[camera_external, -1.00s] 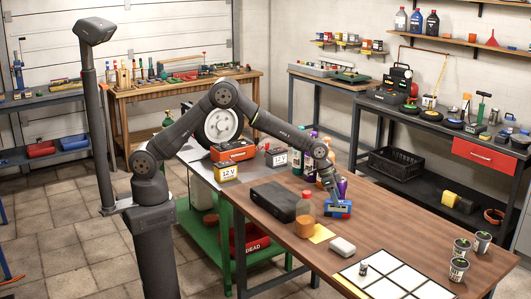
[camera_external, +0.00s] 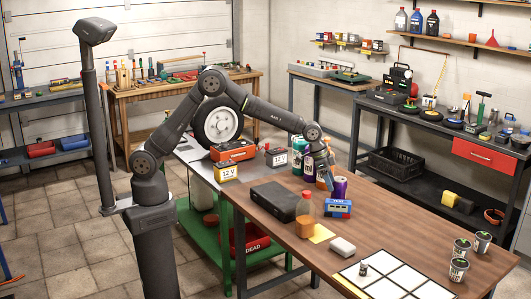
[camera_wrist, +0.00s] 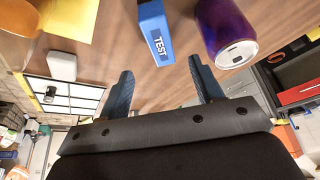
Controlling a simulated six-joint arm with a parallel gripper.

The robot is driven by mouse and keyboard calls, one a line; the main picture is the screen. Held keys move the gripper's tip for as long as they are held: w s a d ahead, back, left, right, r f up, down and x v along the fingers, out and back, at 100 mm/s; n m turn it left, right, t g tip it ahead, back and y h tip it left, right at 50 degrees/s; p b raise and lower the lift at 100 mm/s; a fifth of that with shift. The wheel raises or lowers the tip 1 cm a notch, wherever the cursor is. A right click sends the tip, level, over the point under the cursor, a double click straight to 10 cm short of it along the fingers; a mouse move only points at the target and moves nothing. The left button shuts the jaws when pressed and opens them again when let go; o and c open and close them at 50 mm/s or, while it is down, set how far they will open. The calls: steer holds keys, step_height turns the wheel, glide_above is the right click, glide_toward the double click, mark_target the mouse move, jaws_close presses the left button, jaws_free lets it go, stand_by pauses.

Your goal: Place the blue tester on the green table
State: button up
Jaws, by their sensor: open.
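The blue tester (camera_external: 338,208) stands on the brown wooden table (camera_external: 400,230), just right of the black case. In the wrist view the tester (camera_wrist: 156,35) shows its "TEST" label ahead of my fingers. My gripper (camera_external: 327,183) is open and empty, a little above and behind the tester; its two fingers are spread apart in the wrist view (camera_wrist: 163,88). The green table (camera_external: 205,232) has a grey top (camera_external: 195,165) and adjoins the far left end of the wooden table. Two 12 V batteries stand on its top.
A purple can (camera_external: 341,186) stands close to the tester and my gripper, with several bottles (camera_external: 309,161) behind. The black case (camera_external: 274,201) and an orange-filled bottle (camera_external: 305,222) stand left of the tester. The wooden table's right part has clear room.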

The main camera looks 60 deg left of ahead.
glide_toward(336, 201)
steer(key=x, duration=0.5)
steer(key=d+x, duration=0.1)
steer(key=x, duration=0.1)
steer(key=shift+w, duration=0.3)
steer(key=shift+s+a+f+x, duration=0.1)
steer(key=shift+a+x, duration=0.05)
steer(key=shift+x, duration=0.75)
steer(key=shift+s+a+f+x, duration=0.1)
steer(key=shift+a+x, duration=0.1)
steer(key=shift+x, duration=0.7)
steer(key=shift+a+x, duration=0.15)
steer(key=shift+x, duration=0.7)
steer(key=shift+c, duration=0.2)
